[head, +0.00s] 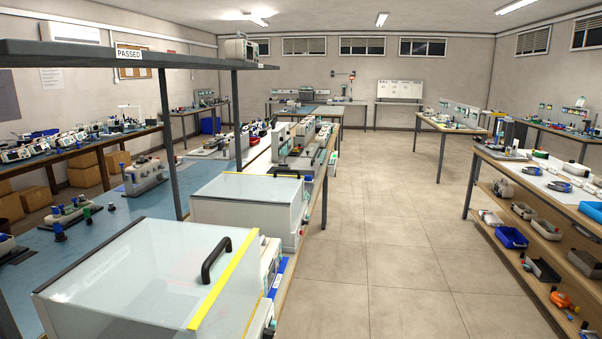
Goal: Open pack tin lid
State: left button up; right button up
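I cannot make out a pack tin or its lid in the head view; anything that small on the benches is too far off to tell. Neither of my grippers shows in this view.
A clear-lidded box (120,272) with a black handle (216,258) stands close at the lower left, with a second such box (245,200) behind it. A shelf marked PASSED (100,54) hangs above. A bench with a lower shelf (545,240) stands right. The floor (390,230) between is clear.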

aim_at(309, 164)
jog(key=i+l+z, duration=0.25)
jog(key=i+l, duration=1.05)
jog(key=i, duration=0.75)
jog(key=i+l, duration=0.1)
jog(key=i, duration=0.85)
jog(key=i+l+u, duration=0.2)
jog(key=i+u, duration=0.25)
jog(key=i, duration=0.15)
jog(key=i+l+u, duration=0.4)
jog(key=i, duration=0.15)
jog(key=i+l+u, duration=0.45)
jog(key=i+l, duration=0.05)
